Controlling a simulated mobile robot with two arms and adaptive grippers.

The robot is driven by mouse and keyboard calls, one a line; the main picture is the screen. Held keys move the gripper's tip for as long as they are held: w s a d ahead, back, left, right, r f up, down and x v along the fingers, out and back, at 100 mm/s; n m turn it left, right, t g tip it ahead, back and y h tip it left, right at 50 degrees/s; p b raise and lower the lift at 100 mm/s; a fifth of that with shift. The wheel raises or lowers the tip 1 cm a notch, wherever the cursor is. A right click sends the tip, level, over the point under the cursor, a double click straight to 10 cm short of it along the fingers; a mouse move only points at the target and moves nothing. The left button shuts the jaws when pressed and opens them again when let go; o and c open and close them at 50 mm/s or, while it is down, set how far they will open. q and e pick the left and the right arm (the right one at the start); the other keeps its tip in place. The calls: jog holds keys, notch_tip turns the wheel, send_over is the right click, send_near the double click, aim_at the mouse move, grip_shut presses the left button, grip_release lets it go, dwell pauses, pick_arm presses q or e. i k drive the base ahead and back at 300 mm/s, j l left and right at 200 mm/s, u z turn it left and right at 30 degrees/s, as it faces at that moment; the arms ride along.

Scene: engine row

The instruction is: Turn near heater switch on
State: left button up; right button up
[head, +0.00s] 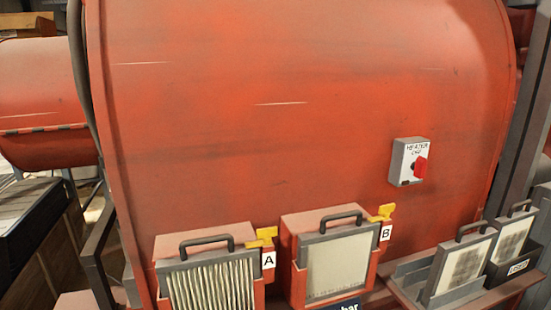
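The heater switch (408,161) is a small light-grey box on the right part of the large red engine housing, with lettering that seems to read "HEATER" on its face. Its red knob (421,167) sits at the right of the face. A darker spot shows just left of the knob. I cannot tell from this view which setting the knob is at. Neither of my grippers is in view, and nothing touches the switch.
Below the switch, filter boxes A (210,275) and B (335,258) have black handles and yellow latches (381,213). A dark upright post (525,110) rises right of the housing. The housing around the switch is clear.

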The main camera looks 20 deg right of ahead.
aim_at(419, 166)
jog(key=z, duration=1.35)
